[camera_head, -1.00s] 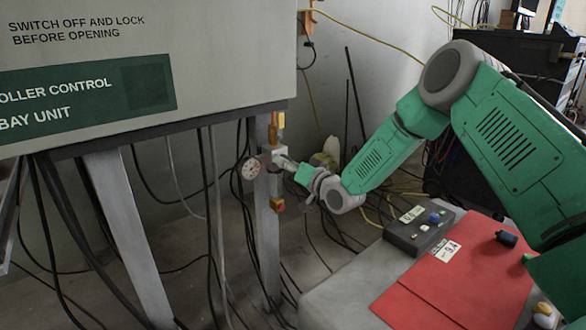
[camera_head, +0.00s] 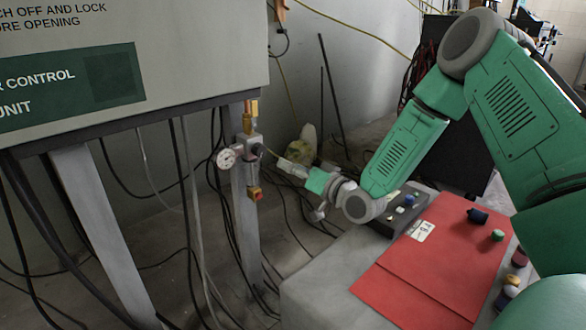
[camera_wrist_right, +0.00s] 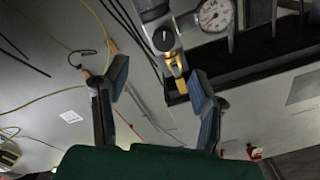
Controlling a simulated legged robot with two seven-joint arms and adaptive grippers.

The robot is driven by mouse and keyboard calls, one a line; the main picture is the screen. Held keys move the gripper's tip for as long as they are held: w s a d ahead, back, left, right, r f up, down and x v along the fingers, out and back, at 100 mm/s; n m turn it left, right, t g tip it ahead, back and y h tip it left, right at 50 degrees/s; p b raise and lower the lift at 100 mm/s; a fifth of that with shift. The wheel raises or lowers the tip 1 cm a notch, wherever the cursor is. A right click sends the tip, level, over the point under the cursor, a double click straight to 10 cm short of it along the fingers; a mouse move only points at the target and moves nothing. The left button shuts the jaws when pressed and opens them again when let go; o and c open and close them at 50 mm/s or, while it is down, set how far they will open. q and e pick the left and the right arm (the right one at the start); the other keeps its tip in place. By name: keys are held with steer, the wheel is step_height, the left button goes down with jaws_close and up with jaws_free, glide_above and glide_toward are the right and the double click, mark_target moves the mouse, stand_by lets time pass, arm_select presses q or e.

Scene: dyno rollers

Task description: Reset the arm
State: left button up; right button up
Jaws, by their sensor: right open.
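My right arm is green and grey and reaches in from the right in the head view. Its gripper (camera_head: 285,166) is small there, just right of the valve assembly (camera_head: 249,148) on the grey post, with a small gap visible. In the right wrist view the gripper (camera_wrist_right: 160,82) has its two dark fingers wide apart with nothing between them. The valve's dark knob (camera_wrist_right: 163,39) and brass fitting (camera_wrist_right: 176,62) show beyond the fingertips. The round pressure gauge (camera_head: 226,158) sits left of the valve; it also shows in the wrist view (camera_wrist_right: 214,15). My left gripper is out of view.
A large control cabinet (camera_head: 200,60) on legs fills the left. Hanging black cables run below it. A table with a red mat (camera_head: 440,260), a dark button box (camera_head: 402,208) and several small cylinders lies under my right arm. A yellow hose crosses the back wall.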

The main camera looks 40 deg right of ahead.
stand_by(0.3)
steer(key=s+a+f+n+g+p, duration=0.3)
steer(key=s+a+f+g+p, duration=0.3)
steer(key=s+a+f+g, duration=0.5)
steer(key=s+a+f+n+g+p, duration=0.1)
steer(key=s+f+g, duration=0.1)
steer(key=s, duration=0.6)
steer(key=s+a+f+n+g+h+p, duration=0.1)
steer(key=s+a+f+g+p, duration=0.1)
steer(key=s, duration=0.7)
steer(key=s+a+f+n+g+h+p, duration=0.1)
steer(key=s+a+f+g+p, duration=0.1)
steer(key=s, duration=0.7)
steer(key=shift+a+g, duration=0.25)
steer(key=shift+g, duration=0.05)
steer(key=shift+a, duration=0.1)
stand_by(0.9)
